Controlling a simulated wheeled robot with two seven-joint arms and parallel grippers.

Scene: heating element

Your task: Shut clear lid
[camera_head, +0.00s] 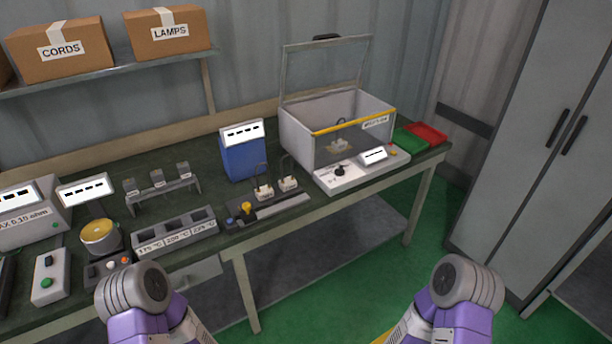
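The clear lid (325,66) stands raised, hinged at the back of a grey box (296,138) on the workbench. It is a see-through panel in a thin frame, with a dark handle (326,37) on its top edge. The box's front is see-through, with a yellow strip (352,126) along its upper edge and a small pale item inside. Purple and grey parts of my two arms show at the bottom, left and right, well short of the box. Neither gripper's fingers can be seen.
A white control panel (343,176) with a dark knob sits before the box. A blue unit (241,156) and plugs stand left of it; green (409,139) and red trays (427,133) lie right. A shelf (110,69) with boxes hangs upper left. Floor is clear before the bench's right end.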

